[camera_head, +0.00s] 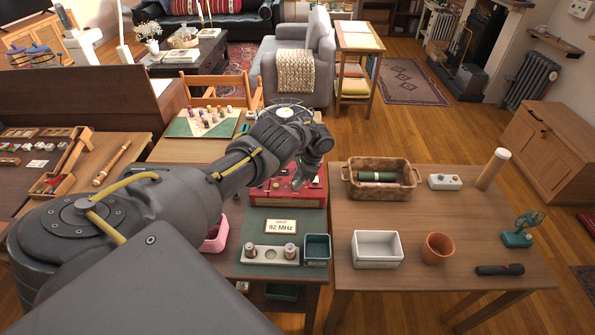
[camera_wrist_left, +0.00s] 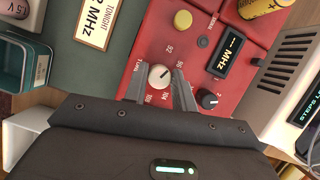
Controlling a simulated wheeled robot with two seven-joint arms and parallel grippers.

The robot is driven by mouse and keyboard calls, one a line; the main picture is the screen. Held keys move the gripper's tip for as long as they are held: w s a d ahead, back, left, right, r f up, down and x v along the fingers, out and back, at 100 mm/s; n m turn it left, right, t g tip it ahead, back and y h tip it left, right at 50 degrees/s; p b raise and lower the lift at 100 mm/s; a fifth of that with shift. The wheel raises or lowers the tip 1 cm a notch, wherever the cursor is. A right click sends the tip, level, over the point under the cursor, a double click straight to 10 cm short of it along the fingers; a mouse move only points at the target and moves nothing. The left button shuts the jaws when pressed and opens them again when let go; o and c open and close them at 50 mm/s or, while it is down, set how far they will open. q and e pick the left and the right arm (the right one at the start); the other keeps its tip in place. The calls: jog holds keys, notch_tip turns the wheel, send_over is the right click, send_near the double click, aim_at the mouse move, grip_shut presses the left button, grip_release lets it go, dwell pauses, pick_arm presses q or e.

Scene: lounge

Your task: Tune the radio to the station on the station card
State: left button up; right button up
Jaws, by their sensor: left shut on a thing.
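The red radio (camera_head: 313,197) stands on the green-topped table, partly hidden behind my left arm in the head view. The station card (camera_head: 281,227) in front of it reads 92 MHz; part of it shows in the left wrist view (camera_wrist_left: 97,20). In the left wrist view, the radio panel (camera_wrist_left: 185,45) has a pale tuning knob (camera_wrist_left: 160,76) ringed by frequency numbers. My left gripper (camera_wrist_left: 161,84) is shut on this knob, one finger on each side. The radio's display (camera_wrist_left: 230,52) shows dashes before MHz. My right gripper is not in view.
Beside the card are a battery holder (camera_head: 270,254) and a teal bin (camera_head: 317,249). A black knob (camera_wrist_left: 207,99) and a yellow button (camera_wrist_left: 203,41) are near the gripper. A white device (camera_wrist_left: 287,75) stands beside the radio. The right table holds a basket (camera_head: 352,188) and a white tray (camera_head: 377,262).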

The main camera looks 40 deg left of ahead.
pick_arm(q)
jog(key=shift+w+f+n+h+b, duration=0.1)
jog(key=shift+n+h+b, duration=0.45)
jog(key=shift+n, duration=0.65)
jog(key=shift+n+g+b, duration=0.4)
jog(key=shift+n+b, duration=0.1)
jog(key=shift+n, duration=0.4)
jog(key=shift+a+r+h, duration=0.1)
jog(key=shift+r+h, duration=0.1)
jog(key=shift+h, duration=0.05)
jog(key=o, duration=1)
jog(key=shift+f, duration=0.1)
jog(key=b+v, duration=0.1)
jog(key=v, duration=1)
jog(key=shift+b, duration=0.4)
jog(key=shift+w+f, duration=0.1)
